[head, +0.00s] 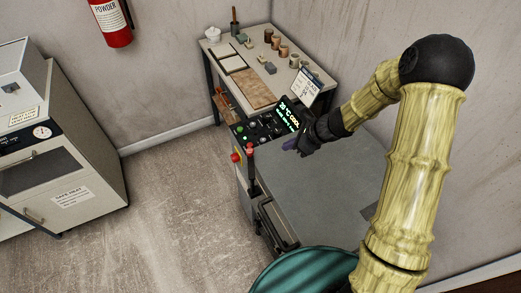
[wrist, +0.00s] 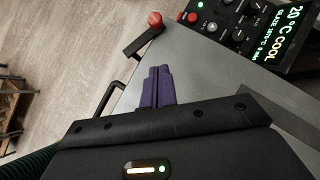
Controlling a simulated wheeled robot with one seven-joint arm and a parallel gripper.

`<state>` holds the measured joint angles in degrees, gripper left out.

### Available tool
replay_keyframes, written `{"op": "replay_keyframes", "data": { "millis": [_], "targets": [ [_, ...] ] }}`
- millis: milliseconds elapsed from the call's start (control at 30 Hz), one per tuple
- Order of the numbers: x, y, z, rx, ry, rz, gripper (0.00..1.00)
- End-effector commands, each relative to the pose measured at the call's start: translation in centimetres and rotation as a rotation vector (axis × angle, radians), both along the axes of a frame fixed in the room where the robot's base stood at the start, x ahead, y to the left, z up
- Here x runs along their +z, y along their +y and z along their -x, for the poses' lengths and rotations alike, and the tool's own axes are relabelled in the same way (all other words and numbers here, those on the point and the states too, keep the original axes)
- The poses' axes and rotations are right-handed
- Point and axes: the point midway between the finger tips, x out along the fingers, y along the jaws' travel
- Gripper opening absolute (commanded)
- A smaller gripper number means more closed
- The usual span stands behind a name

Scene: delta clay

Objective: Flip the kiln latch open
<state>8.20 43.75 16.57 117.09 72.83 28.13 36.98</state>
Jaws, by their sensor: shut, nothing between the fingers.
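The kiln (head: 318,190) is a grey box with a flat top, below and left of my arm in the head view. Its latch (head: 252,168) is a dark lever with a red ball knob, at the kiln's left front edge. In the wrist view the latch (wrist: 141,38) slants from its knob at upper right down to the left, ahead of my fingers. My gripper (head: 289,145) has purple fingers, shut and empty, above the kiln top and right of the latch. The fingers (wrist: 158,72) also show in the wrist view, apart from the latch.
A control panel (head: 266,123) with a lit display reading COOL lies at the kiln's back, with a red button (wrist: 191,17) near the latch. A black handle (head: 274,232) juts from the kiln's front. A worktable (head: 285,84) with pots stands behind. The floor to the left is clear.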

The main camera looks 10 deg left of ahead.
Motion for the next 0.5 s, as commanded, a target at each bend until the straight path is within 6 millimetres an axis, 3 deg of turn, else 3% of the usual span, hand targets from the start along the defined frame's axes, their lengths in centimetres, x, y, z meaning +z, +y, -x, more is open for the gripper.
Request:
{"op": "replay_keyframes", "data": {
  "millis": [500],
  "targets": [
    [-6.1, 5.1, -0.9, 0.003, 0.004, -0.001, 0.00]
  ]
}}
